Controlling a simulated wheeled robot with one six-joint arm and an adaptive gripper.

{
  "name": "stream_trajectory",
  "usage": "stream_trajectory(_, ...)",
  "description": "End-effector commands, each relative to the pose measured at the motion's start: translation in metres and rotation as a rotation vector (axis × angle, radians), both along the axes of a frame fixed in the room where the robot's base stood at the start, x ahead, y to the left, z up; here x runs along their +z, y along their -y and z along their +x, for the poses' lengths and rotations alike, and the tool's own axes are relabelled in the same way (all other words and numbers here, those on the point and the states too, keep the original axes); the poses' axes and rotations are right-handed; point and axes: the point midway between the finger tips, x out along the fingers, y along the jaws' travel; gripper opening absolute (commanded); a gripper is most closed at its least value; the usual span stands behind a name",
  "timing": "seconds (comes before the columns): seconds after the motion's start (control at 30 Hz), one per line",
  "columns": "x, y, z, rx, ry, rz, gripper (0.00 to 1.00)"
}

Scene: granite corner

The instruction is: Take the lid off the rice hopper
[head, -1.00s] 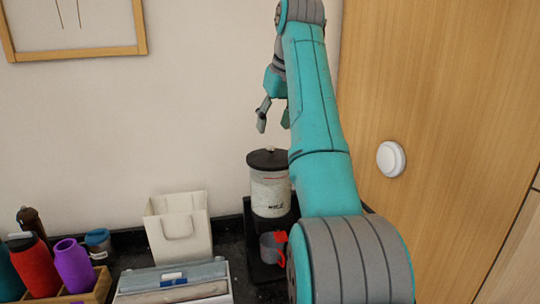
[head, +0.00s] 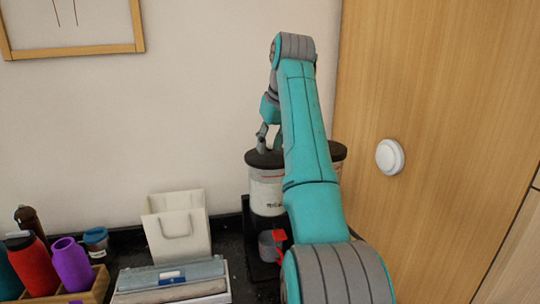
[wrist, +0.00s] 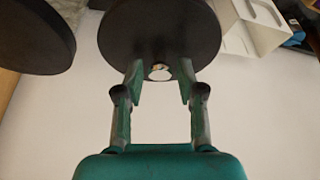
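A clear hopper (head: 267,195) with pale contents and a round black lid (head: 254,160) stands at the back of the counter. Its label is too small to read surely. The lid sits on the hopper and shows from above in the wrist view (wrist: 160,30), with a small shiny knob (wrist: 160,72) on it. My gripper (head: 269,146) is just above this lid, pointing down. In the wrist view my gripper (wrist: 159,84) is open, its fingers apart on either side of the knob, with gaps between. My arm hides part of the hopper's right side.
A second dark-lidded hopper (head: 339,152) stands to the right, mostly behind my arm; its lid also shows in the wrist view (wrist: 35,35). A grey cup (head: 267,246) is below the hopper. A wooden panel is to the right.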

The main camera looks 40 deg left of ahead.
Motion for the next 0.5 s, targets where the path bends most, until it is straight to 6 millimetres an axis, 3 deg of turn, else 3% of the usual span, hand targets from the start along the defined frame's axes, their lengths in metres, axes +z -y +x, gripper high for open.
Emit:
stream_trajectory(0.03,0.0001,0.0,0.0,0.0,0.0,0.0,0.18)
stream_trajectory(0.1,0.0001,0.0,0.0,0.0,0.0,0.0,0.0)
stream_trajectory(0.5,0.0025,0.0001,0.0001,0.0,0.0,0.0,0.0)
